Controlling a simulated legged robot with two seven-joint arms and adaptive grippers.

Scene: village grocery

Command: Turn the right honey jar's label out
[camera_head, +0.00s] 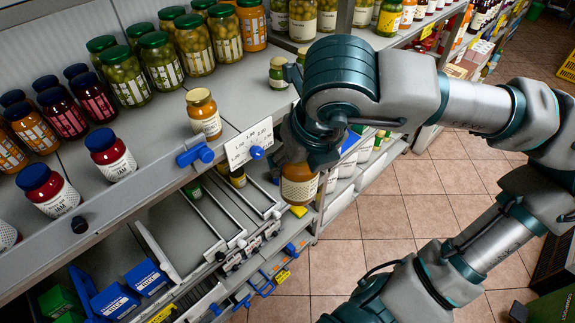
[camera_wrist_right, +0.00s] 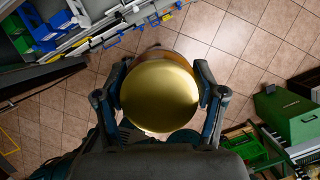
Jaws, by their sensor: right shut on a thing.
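My right gripper (camera_head: 300,158) is shut on a honey jar (camera_head: 299,186) with amber contents and a pale label. It holds the jar upright, out in front of the shelf edge over the aisle. Part of the label shows below the gripper in the head view; the gripper hides the jar's top there. In the right wrist view the jar's gold lid (camera_wrist_right: 160,92) lies between the two fingers. Another honey jar (camera_head: 203,114) with a gold lid stands on the shelf, its label partly facing me. My left gripper is not in view.
The grey shelf (camera_head: 160,120) has bare room around the standing honey jar. Red jam jars (camera_head: 111,154) with blue lids and green olive jars (camera_head: 160,62) stand to the left and behind. A price holder (camera_head: 248,145) lines the edge; lower racks (camera_head: 205,225) lie below.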

